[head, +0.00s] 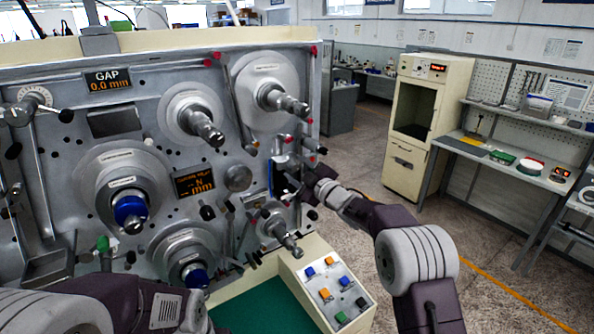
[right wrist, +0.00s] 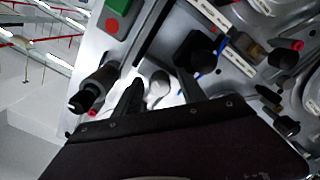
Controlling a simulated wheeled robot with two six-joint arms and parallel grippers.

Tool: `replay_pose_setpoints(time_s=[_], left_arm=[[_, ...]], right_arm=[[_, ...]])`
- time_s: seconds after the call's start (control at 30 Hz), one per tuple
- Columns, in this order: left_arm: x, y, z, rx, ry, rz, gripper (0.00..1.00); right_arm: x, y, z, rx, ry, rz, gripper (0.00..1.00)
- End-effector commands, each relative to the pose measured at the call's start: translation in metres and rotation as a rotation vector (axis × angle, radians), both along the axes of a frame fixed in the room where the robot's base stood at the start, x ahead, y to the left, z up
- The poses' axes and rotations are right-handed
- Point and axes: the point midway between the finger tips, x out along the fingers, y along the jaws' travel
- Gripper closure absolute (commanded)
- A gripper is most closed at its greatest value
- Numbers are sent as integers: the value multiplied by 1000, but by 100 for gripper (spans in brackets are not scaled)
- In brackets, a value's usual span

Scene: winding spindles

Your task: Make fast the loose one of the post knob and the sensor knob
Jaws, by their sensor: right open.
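My right gripper (head: 288,184) is at the right edge of the machine's upright panel. In the right wrist view its two dark fingers (right wrist: 158,80) are apart, with a pale round knob (right wrist: 157,88) showing between them. I cannot tell whether they touch it. A black knob (right wrist: 195,52) is just beyond the right finger, and a black-ended grey handle (right wrist: 94,90) is to the left. The labels are too small to read, so I cannot tell which is the post knob or sensor knob, or which is loose. My left arm shows at the lower left; its gripper is not visible.
The panel carries several spindles, two with blue collars (head: 130,208), and a display reading GAP 0.0 mm (head: 108,80). A button box (head: 328,285) and green mat (head: 250,308) are below. A cream cabinet (head: 418,110) and workbench (head: 505,170) are right, across open floor.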

Motion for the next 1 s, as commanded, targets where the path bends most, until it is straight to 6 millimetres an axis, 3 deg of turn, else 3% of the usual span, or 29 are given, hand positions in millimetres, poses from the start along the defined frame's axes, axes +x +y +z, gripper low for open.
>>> replay_pose_setpoints(time_s=[0.17,0.4,0.6,1.0], left_arm=[[0,0,-12,0,0,0,100],[0,0,-41,0,0,0,100],[0,0,-52,0,0,0,100],[0,0,-55,0,0,0,100]], right_arm=[[-10,-7,-2,1,-3,-1,52],[-48,-34,-4,1,-3,-3,52],[-72,-49,-2,1,-1,-1,52],[-76,-52,-3,1,1,0,52]])
